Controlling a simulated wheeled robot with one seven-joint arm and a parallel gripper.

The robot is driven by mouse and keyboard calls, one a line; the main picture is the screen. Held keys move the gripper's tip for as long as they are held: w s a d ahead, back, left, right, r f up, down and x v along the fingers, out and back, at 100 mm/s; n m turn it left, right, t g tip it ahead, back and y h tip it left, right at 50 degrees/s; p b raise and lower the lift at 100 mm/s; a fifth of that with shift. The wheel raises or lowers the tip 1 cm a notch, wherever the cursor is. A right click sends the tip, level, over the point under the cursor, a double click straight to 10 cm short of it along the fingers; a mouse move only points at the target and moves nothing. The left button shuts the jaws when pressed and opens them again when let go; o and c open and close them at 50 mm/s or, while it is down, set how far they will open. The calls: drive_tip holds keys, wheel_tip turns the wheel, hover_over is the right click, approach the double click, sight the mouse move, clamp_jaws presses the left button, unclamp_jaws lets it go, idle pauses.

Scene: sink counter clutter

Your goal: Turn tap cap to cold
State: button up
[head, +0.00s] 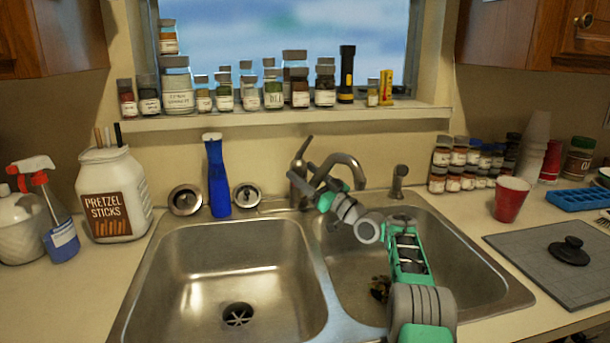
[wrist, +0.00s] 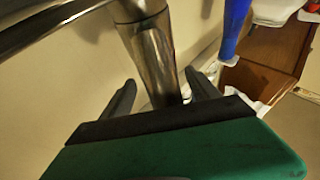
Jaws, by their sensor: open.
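The metal tap (head: 297,184) stands behind the double sink, with a lever cap (head: 304,147) tilted up on its top and a curved spout (head: 345,158) reaching right. My gripper (head: 309,186) is at the tap's body, just below the spout, reached from the right basin side. In the wrist view, the tap's round column (wrist: 150,55) runs down between the two dark fingers of my gripper (wrist: 161,78). The fingers are apart, one on each side of the column. I cannot tell whether either finger touches it. The cap's top is out of the wrist view.
A blue bottle (head: 217,178) and two sink strainers (head: 186,199) stand left of the tap. A small sprayer (head: 398,182) is to its right. Jars line the window sill (head: 290,117) above. The left basin (head: 220,275) is clear apart from its drain.

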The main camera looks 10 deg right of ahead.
drive_tip(key=shift+f, duration=0.1)
drive_tip(key=b+v, duration=0.1)
drive_tip(key=v, duration=0.7)
drive_tip(key=shift+c, duration=0.2)
